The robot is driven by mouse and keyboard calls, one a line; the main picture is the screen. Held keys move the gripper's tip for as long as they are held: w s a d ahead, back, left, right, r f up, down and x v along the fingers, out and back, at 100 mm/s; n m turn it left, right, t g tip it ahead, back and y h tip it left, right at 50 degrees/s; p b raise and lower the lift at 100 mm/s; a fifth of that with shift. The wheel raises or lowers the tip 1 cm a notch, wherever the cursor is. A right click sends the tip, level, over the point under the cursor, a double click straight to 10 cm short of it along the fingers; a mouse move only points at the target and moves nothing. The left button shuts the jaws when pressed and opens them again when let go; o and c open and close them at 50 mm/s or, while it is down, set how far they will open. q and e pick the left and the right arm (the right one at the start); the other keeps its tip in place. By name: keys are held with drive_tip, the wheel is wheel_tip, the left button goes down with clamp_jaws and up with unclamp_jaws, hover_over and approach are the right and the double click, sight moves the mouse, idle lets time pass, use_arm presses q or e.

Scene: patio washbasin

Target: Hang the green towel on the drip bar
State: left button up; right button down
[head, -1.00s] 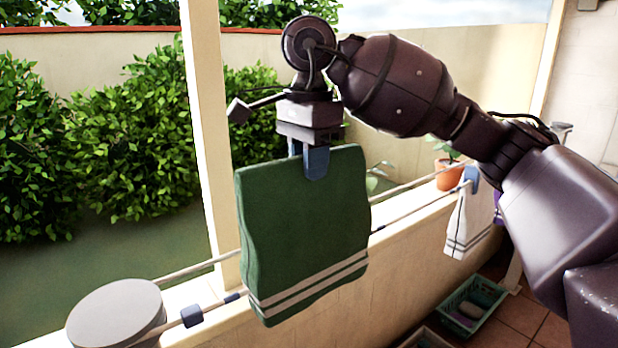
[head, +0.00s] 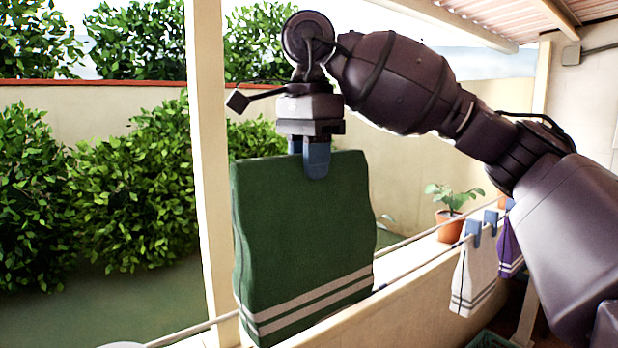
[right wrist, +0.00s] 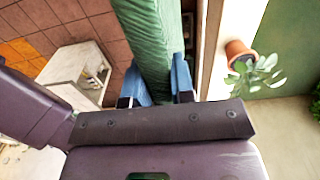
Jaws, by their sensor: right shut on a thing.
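The green towel (head: 300,235) hangs upright from my right gripper (head: 310,165), with two pale stripes near its lower edge. The gripper is shut on the towel's top edge. In the right wrist view the green towel (right wrist: 152,45) runs between the two blue fingers of the right gripper (right wrist: 166,85). The drip bar (head: 400,243), a pair of thin pale rails along the low wall, passes behind the towel in the head view. The towel hides part of the rails, and I cannot tell whether it touches them. My left gripper is not in view.
A white towel (head: 472,275) and a purple towel (head: 509,248) hang by blue clips on the rails at the right. A potted plant (head: 449,225) stands on the wall ledge. A cream post (head: 208,150) rises left of the green towel.

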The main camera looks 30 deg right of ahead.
drive_tip(key=shift+r, duration=0.1)
drive_tip(key=shift+s, duration=0.2)
drive_tip(key=s+d+r+b, duration=0.1)
drive_tip(key=s+d+b, duration=0.1)
drive_tip(key=s, duration=1.4)
drive_tip(key=shift+s+d+b, duration=0.2)
drive_tip(key=shift+s+b, duration=0.05)
drive_tip(key=shift+b, duration=0.05)
